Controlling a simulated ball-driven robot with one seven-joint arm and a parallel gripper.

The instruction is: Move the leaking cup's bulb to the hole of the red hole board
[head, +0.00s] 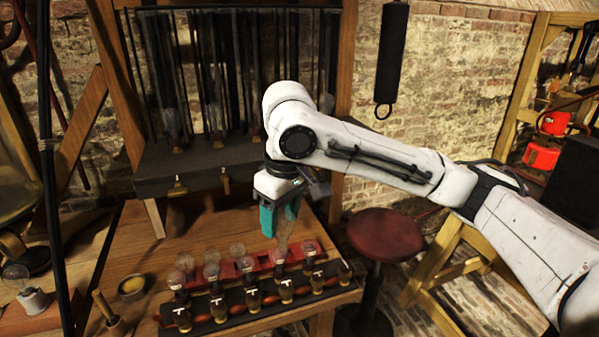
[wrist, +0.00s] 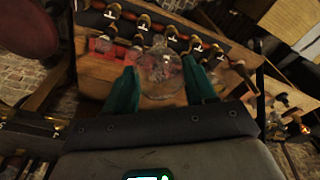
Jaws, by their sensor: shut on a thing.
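My gripper (head: 281,216) has teal fingers and points down over the right part of the red hole board (head: 263,263). It is shut on a clear glass bulb (head: 285,238), which hangs below the fingers. In the wrist view the bulb (wrist: 162,70) shows between the two fingertips (wrist: 162,82), with part of the red board (wrist: 100,45) behind it. Several other clear bulbs (head: 211,256) stand along the board. I cannot tell whether the held bulb's lower end touches the board, or which hole is empty. No leaking cup can be made out.
A dark rack with several brass-and-black cups (head: 218,308) stands in front of the red board. A yellow-filled bowl (head: 131,287) and a wooden-handled tool (head: 104,306) lie at left. A dark apparatus (head: 215,170) rises behind. A red stool (head: 385,235) stands at right.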

